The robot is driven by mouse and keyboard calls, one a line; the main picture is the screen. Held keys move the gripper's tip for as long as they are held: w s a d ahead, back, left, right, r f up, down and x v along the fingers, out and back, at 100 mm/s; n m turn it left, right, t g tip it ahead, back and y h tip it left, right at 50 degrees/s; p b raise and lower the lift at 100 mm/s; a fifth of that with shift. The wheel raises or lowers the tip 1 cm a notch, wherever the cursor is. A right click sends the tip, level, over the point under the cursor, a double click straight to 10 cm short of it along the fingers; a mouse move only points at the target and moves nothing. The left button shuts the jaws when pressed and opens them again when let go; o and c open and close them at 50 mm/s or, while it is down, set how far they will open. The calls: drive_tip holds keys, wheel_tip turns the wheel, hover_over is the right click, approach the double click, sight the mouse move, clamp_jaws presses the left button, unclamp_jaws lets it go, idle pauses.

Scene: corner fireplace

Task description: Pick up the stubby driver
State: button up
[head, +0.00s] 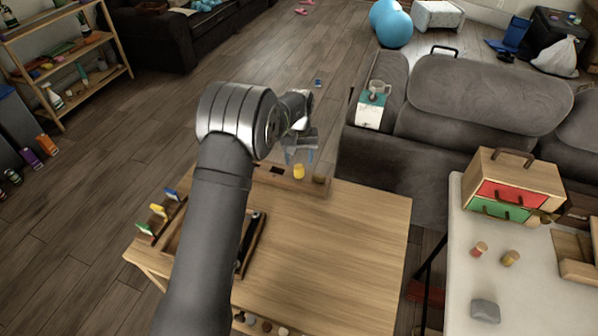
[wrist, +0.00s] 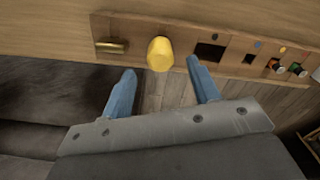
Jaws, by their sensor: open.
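A short, thick yellow handle, which looks like the stubby driver (head: 299,171), stands in a wooden rack (head: 262,176) along the far edge of the table. In the wrist view the yellow handle (wrist: 160,54) sits in the rack strip (wrist: 136,30), with its lower part hidden. My gripper (head: 300,150) is over the far table edge, close to the handle. In the wrist view my gripper (wrist: 160,68) is open, its blue fingers apart. The yellow handle appears between the fingertips, just beyond them. I cannot tell whether they touch it.
A brass-coloured piece (wrist: 112,47) lies left of the handle in the wrist view, and a dark square hole (wrist: 208,52) is to its right. Coloured handles (head: 157,210) stand at the table's left edge. The tabletop's right part (head: 340,250) is clear. A grey sofa (head: 450,110) stands behind.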

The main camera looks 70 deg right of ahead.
sight(299, 166)
wheel_tip(299, 166, down, 5)
drive_tip(key=shift+f, duration=0.15)
drive_tip(key=c, duration=1)
